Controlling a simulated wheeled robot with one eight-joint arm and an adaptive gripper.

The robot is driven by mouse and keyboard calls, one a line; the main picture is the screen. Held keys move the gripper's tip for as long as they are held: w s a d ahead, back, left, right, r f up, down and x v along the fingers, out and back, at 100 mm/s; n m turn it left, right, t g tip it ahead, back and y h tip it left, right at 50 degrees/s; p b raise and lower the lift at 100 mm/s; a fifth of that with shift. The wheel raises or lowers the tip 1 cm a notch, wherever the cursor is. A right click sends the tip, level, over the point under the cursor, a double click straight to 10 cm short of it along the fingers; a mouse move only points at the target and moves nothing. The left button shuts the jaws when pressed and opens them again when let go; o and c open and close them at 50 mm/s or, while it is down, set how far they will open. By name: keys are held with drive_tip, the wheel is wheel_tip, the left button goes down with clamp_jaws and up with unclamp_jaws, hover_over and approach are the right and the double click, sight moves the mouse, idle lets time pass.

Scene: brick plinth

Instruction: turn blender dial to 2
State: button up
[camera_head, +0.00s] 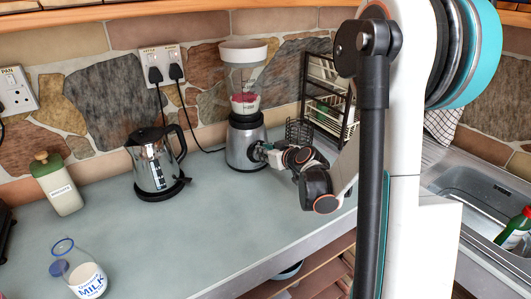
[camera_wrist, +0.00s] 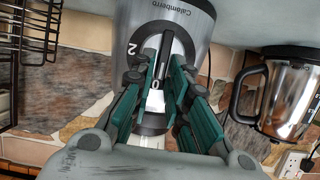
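The blender (camera_head: 239,153) stands on the counter against the wall, with a silver base and a clear jar holding something pink. In the wrist view its base (camera_wrist: 195,15) appears upside down. In the head view my gripper (camera_head: 266,151) hides the dial.
A steel kettle (camera_head: 154,164) stands left of the blender. A wire rack (camera_head: 323,100) stands close on the right. A green-lidded bottle (camera_head: 58,186) and a milk bottle (camera_head: 85,276) are at the left. The counter's middle (camera_head: 200,220) is clear. A sink (camera_head: 475,195) lies right.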

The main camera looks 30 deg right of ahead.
drive_tip(key=shift+d, duration=0.1)
clamp_jaws()
drive_tip(key=m+y+b, duration=0.1)
drive_tip(key=m, duration=0.1)
drive_tip(key=d+f+m+y+b, duration=0.1)
drive_tip(key=m+y+b, duration=0.1)
drive_tip(key=m, duration=0.1)
drive_tip(key=d+m+t+y+b, duration=0.1)
drive_tip(key=m+y+b, duration=0.1)
drive_tip(key=m, duration=0.1)
drive_tip(key=shift+d+f, duration=0.15)
drive_tip(key=shift+f, duration=0.2)
drive_tip(key=m, duration=0.1)
drive_tip(key=m+y, duration=0.1)
drive_tip(key=shift+d+f+m+t+b, duration=0.15)
drive_tip(key=shift+f+m+t+b, duration=0.15)
drive_tip(key=shift+t+b, duration=0.1)
drive_tip(key=shift+f+m+t+y, duration=0.2)
drive_tip(key=shift+m+t+y, duration=0.05)
drive_tip(key=shift+m, duration=0.45)
drive_tip(key=shift+f+m+t+y, duration=0.15)
drive_tip(key=shift+m+t+y, duration=0.1)
drive_tip(key=shift+m, duration=0.45)
drive_tip(key=o, duration=0.7)
unclamp_jaws()
drive_tip(key=shift+c, duration=0.2)
